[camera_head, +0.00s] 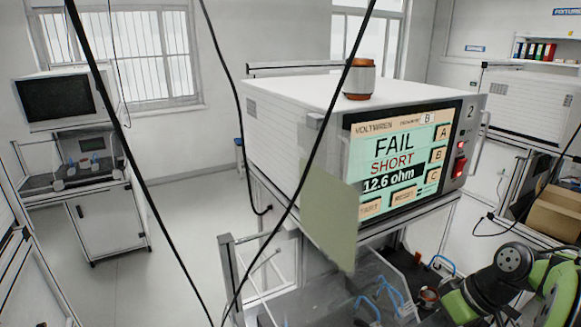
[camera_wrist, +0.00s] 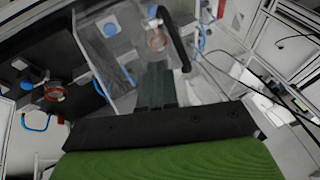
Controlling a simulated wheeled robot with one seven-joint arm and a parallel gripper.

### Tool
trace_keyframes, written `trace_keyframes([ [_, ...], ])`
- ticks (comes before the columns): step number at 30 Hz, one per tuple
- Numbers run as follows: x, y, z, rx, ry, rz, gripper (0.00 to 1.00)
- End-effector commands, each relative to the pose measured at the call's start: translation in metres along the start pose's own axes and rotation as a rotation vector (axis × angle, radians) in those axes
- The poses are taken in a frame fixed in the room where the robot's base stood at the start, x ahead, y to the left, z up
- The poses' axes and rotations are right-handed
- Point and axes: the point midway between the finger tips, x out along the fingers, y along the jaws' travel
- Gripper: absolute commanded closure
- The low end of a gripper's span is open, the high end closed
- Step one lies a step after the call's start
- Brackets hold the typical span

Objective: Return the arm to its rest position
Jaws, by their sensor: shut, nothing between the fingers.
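My arm (camera_head: 500,275), green and black, reaches in from the lower right in the head view, low beside the tester. My gripper (camera_wrist: 156,86) shows in the wrist view as two dark fingers close together, shut and holding nothing. I cannot make out the fingertips in the head view. The tester (camera_head: 290,95) is a large white box with a lit screen (camera_head: 395,160) reading FAIL, SHORT, 12.6 ohm. A stator (camera_head: 359,79) with orange-brown ends and a pale body stands upright on top of the tester.
Below the tester are clear-walled fixtures with blue handles (camera_head: 441,263). Black cables hang across the head view. A cardboard box (camera_head: 553,214) is at the right. Floor (camera_head: 185,235) at left is clear.

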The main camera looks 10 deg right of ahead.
Motion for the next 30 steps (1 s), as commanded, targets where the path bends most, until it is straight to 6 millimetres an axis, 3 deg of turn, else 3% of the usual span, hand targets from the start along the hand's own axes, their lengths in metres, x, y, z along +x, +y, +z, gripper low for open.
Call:
trace_keyframes([
  [1,0.001,-0.035,-0.014,-0.010,-0.028,0.054,1.00],
  [5,0.004,-0.112,-0.019,0.031,-0.048,0.202,1.00],
  [9,0.003,-0.176,0.010,0.067,0.012,0.340,1.00],
  [12,0.002,-0.200,0.041,0.097,0.086,0.404,1.00],
  [15,0.001,-0.208,0.064,0.124,0.151,0.435,1.00],
  [18,0.001,-0.209,0.075,0.143,0.185,0.447,1.00],
  [30,0.000,-0.208,0.077,0.149,0.189,0.450,1.00],
])
